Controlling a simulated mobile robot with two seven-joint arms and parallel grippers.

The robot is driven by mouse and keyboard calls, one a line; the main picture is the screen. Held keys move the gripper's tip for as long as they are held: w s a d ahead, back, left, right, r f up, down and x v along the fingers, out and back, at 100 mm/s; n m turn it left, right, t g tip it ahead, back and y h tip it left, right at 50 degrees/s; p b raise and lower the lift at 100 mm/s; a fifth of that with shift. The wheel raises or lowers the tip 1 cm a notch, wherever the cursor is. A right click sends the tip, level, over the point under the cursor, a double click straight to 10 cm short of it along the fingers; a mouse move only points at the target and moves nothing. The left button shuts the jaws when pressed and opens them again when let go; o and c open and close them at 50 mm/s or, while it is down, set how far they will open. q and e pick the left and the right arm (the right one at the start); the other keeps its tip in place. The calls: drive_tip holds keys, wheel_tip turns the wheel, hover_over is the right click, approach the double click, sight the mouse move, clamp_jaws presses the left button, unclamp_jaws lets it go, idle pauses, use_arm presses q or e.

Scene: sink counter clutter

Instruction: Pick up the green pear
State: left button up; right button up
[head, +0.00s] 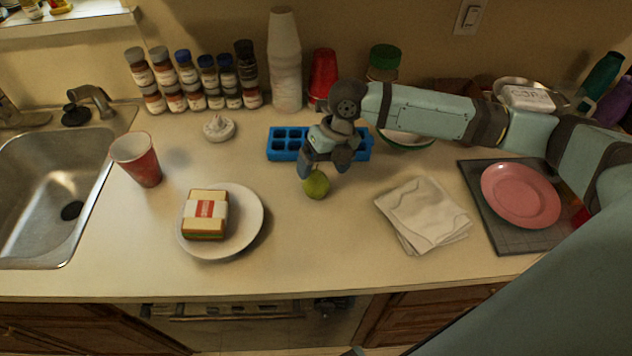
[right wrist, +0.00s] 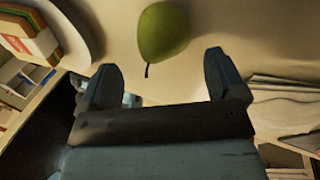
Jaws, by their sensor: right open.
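The green pear (head: 316,185) rests on the counter near its middle, in front of the blue ice cube tray. It also shows in the right wrist view (right wrist: 163,32), with its stem end toward my gripper. My right gripper (head: 318,174) is right at the pear in the head view, partly in front of it. In the right wrist view my right gripper (right wrist: 162,72) is open, and its fingers are spread wider than the pear. The pear lies just beyond the fingertips there, and the gap between them is empty. My left gripper is not in view.
The blue ice cube tray (head: 285,152) sits just behind my gripper. A plate (head: 246,238) with a sandwich (head: 204,214) is at left, and a folded cloth (head: 424,214) at right. A red cup (head: 137,160) stands near the sink (head: 50,170). The counter front is clear.

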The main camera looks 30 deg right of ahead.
sight(321, 174)
drive_tip(key=shift+d+p+x, duration=0.15)
drive_tip(key=shift+p+x, duration=0.05)
drive_tip(key=shift+x, duration=1.15)
drive_tip(key=shift+d+p+x, duration=0.15)
drive_tip(key=shift+x, duration=1.2)
drive_tip(key=shift+w, duration=0.1)
drive_tip(key=c, duration=1.1)
